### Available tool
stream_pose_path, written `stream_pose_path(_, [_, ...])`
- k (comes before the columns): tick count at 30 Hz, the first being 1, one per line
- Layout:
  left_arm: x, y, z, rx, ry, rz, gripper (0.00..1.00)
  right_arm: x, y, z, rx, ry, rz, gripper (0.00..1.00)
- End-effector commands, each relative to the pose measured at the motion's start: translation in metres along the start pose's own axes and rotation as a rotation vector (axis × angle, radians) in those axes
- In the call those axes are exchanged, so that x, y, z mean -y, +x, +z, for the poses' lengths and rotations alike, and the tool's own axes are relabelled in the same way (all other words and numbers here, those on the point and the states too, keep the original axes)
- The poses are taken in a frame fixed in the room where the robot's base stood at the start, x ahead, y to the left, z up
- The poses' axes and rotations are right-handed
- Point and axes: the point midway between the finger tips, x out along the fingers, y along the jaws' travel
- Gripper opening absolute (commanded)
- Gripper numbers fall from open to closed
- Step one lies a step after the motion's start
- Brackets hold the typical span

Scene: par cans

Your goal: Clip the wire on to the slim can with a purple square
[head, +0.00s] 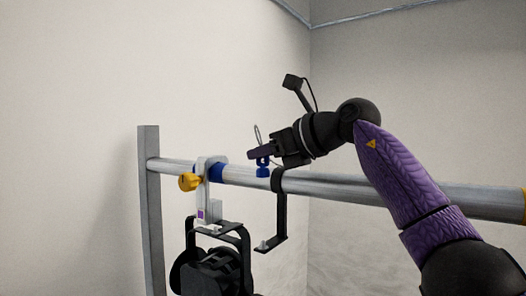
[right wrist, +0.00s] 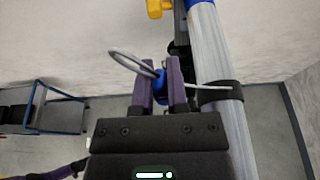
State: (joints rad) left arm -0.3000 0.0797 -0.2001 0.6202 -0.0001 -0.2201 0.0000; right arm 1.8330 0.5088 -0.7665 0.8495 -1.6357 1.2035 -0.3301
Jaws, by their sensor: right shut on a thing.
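The slim black can (head: 212,270) hangs in a black yoke from a clamp (head: 213,184) on the metal bar. A purple square (head: 202,214) shows on the clamp's lower bracket. My right gripper (head: 258,155) is shut on the wire at its blue clip, above the bar and to the right of the clamp. The clip (right wrist: 160,86) sits between the purple fingers in the right wrist view. The grey wire (right wrist: 132,62) makes a loop to the left of the fingers, and a thin length runs right toward the bar. My left gripper is not in view.
The metal bar (head: 400,192) runs left to right from a grey post (head: 150,215). A yellow knob (head: 188,181) sticks out left of the clamp. A black hooked bracket (head: 280,215) hangs under my right gripper. A blue-framed trolley (right wrist: 55,105) stands on the floor.

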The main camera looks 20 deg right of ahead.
Motion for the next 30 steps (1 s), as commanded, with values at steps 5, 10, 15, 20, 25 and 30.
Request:
stream_pose_path(5, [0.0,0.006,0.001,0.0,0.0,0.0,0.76,0.0,0.002,-0.007,0.0,0.0,0.0,0.0])
stream_pose_path(10, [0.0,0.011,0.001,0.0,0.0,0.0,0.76,0.0,0.004,-0.013,0.001,-0.001,0.0,0.0])
stream_pose_path(15, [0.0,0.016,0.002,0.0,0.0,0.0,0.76,0.0,0.006,-0.019,0.001,0.0,0.0,0.0])
stream_pose_path(20, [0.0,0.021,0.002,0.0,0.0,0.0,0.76,0.0,0.007,-0.024,0.0,0.001,0.0,0.0])
stream_pose_path(25, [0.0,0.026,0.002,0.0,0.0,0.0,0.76,0.0,0.009,-0.03,0.0,0.001,0.0,0.0])
stream_pose_path(30, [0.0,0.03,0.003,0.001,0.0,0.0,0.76,0.0,0.011,-0.035,0.001,0.001,0.0,0.0])
